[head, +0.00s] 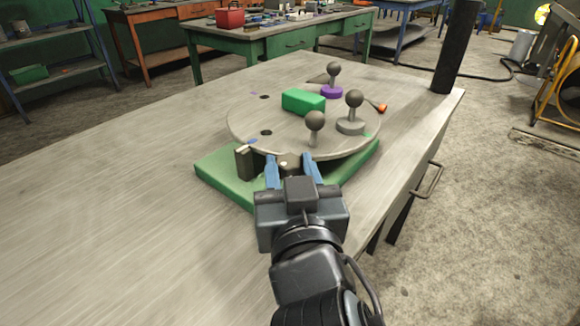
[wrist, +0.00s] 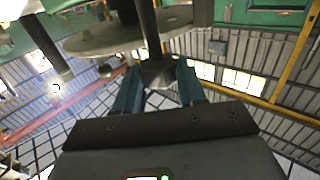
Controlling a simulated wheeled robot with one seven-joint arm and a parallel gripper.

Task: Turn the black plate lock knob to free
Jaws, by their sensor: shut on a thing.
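The black plate lock knob (head: 289,161) is a small dark piece at the near edge of the round grey plate (head: 240,122), over the green base (head: 222,180). My gripper (head: 291,166) has its two blue fingers on either side of the knob and is shut on it. In the wrist view the dark knob (wrist: 158,74) sits between the blue fingertips (wrist: 159,82), with a post beyond it. The fingers and gripper body hide part of the knob in the head view. I cannot tell its turn position.
A dark upright block (head: 244,163) stands just left of my fingers. On the plate are a green block (head: 303,102), several ball-topped handles (head: 315,122) and an orange-tipped piece (head: 378,106). A black column (head: 456,45) rises at the table's right. The table's left side is clear.

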